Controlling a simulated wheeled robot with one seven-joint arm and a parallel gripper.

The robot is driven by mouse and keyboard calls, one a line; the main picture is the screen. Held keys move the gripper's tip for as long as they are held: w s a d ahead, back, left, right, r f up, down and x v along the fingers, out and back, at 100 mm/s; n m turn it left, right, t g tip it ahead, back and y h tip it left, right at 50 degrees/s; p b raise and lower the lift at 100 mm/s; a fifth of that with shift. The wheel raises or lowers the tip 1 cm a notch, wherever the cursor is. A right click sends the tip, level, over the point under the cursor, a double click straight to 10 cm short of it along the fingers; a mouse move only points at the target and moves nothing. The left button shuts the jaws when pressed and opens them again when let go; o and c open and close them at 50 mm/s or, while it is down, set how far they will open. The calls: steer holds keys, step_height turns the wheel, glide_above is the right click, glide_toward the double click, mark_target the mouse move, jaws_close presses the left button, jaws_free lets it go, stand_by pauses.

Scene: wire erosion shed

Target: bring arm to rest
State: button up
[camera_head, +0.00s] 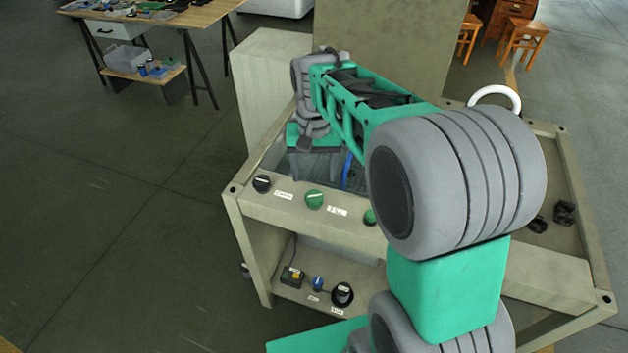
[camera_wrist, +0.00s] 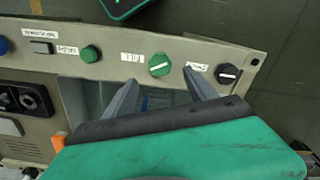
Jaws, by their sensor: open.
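My gripper (camera_head: 317,174) hangs below my wrist over the recessed tank of the beige machine (camera_head: 348,227) in the head view. My arm reaches from the lower right across the machine to its far left part. In the wrist view my gripper (camera_wrist: 162,92) shows two grey fingers spread apart, with nothing between them. The fingers lie close to the control panel (camera_wrist: 118,62) in that view. Whether they touch it cannot be told.
The panel carries a green knob (camera_head: 314,199) and a black knob (camera_head: 262,183). A lower shelf holds a yellow-and-red switch box (camera_head: 292,276) and a black knob (camera_head: 342,294). A white curved handle (camera_head: 496,92) stands behind my arm. Floor at left is clear; a workbench (camera_head: 150,22) stands behind.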

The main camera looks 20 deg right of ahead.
stand_by(0.3)
steer(key=shift+w+n, duration=0.25)
steer(key=shift+n, duration=0.95)
steer(key=s+f, duration=0.2)
steer(key=f, duration=0.1)
steer(key=s+f, duration=0.1)
steer(key=f, duration=0.1)
steer(key=shift+s, duration=0.3)
steer(key=s+r+t, duration=0.1)
steer(key=s+t, duration=0.1)
steer(key=s, duration=0.9)
steer(key=shift+n+t, duration=0.4)
steer(key=shift+t, duration=0.4)
steer(key=r, duration=0.5)
steer(key=shift+w+a+r, duration=0.1)
steer(key=shift+w, duration=0.1)
steer(key=shift+c, duration=0.4)
stand_by(0.7)
